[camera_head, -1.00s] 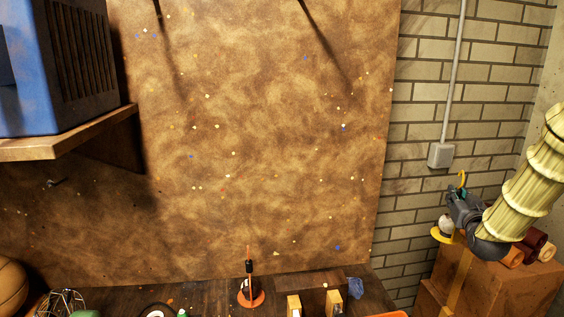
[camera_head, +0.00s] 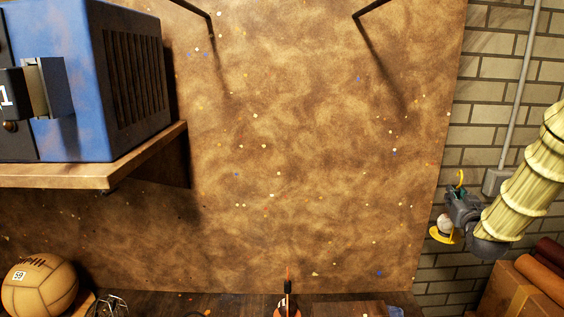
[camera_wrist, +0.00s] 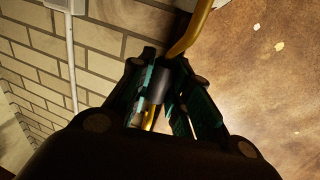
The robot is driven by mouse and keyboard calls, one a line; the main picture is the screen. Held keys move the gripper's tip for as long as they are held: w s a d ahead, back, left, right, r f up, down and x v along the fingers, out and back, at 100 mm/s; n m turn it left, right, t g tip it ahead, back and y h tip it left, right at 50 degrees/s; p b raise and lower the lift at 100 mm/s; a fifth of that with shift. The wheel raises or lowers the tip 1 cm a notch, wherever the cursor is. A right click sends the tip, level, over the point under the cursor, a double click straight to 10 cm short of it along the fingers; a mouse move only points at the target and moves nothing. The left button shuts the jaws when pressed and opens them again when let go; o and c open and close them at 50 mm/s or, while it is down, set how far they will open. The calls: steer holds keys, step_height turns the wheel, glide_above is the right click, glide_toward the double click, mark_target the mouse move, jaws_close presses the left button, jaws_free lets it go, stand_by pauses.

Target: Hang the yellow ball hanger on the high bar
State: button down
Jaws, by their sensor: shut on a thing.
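The yellow ball hanger has a hook (camera_head: 460,178) above my gripper (camera_head: 463,207) and a round yellow base below it, with a pale ball (camera_head: 445,224) at the base. My gripper is shut on the hanger's shaft and holds it in the air at the right, in front of the brick wall. In the wrist view, the fingers (camera_wrist: 160,88) close around a dark sleeve on the shaft, and the yellow rod (camera_wrist: 190,32) bends up beyond them. Two dark rods (camera_head: 372,9) stick out from the board at the top edge. No crossbar between them is in view.
A blue box (camera_head: 130,75) stands on a wooden shelf (camera_head: 95,172) at the left. Below are a tan ball (camera_head: 40,285) and a dark bench (camera_head: 235,303) with small items. A cardboard box (camera_head: 515,295) with rolls is at lower right. The board's front is clear.

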mark_target(459, 186)
steer(key=shift+r+p, duration=2.05)
steer(key=shift+r, duration=0.95)
